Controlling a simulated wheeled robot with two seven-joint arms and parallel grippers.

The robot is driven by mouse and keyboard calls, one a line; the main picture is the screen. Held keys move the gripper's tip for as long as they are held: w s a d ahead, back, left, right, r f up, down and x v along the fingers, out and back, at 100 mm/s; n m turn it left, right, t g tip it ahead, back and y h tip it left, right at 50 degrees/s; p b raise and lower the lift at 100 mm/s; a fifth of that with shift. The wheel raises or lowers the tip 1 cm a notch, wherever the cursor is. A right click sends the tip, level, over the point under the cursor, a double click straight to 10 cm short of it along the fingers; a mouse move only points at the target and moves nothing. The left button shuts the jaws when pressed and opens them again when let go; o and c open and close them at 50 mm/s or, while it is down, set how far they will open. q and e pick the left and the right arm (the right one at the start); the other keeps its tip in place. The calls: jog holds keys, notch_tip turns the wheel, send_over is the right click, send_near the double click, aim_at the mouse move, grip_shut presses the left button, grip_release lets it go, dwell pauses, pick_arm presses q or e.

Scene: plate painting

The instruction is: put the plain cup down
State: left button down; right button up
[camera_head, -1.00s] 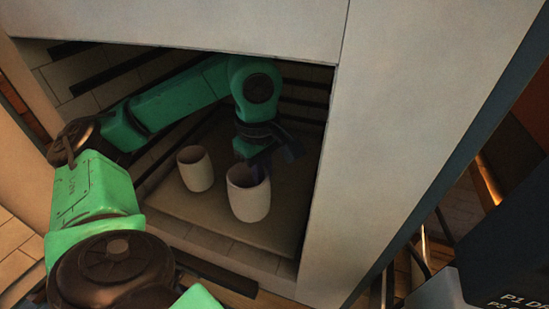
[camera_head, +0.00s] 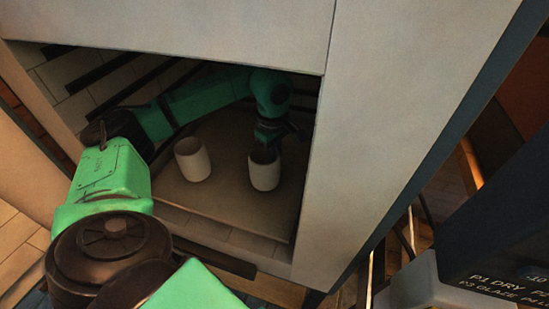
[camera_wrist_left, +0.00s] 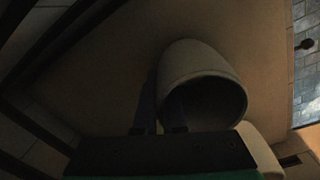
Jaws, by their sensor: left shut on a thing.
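A plain pale cup (camera_head: 265,176) is upright inside the box-like chamber, right of its middle. My left gripper (camera_head: 265,154) reaches down from above and is shut on this cup's rim. In the left wrist view the cup (camera_wrist_left: 200,62) shows its dark mouth towards the camera, with the gripper's fingers (camera_wrist_left: 160,108) at the rim. I cannot tell whether its base touches the floor. A second pale cup (camera_head: 193,160) stands on the chamber floor to the left, apart from the held one. My right gripper is not in view.
The chamber floor (camera_head: 222,195) is bare in front of and between the cups. Pale walls (camera_head: 375,120) frame the opening above and at the right. Dark bars (camera_head: 110,77) line the chamber's back wall. A dark panel with lettering (camera_head: 500,245) is at the lower right.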

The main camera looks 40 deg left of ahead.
pick_arm(q)
jog(key=shift+f, duration=0.15)
jog(key=c, duration=1)
grip_release()
notch_tip(320, 180, up, 8)
jog(key=shift+s, duration=0.2)
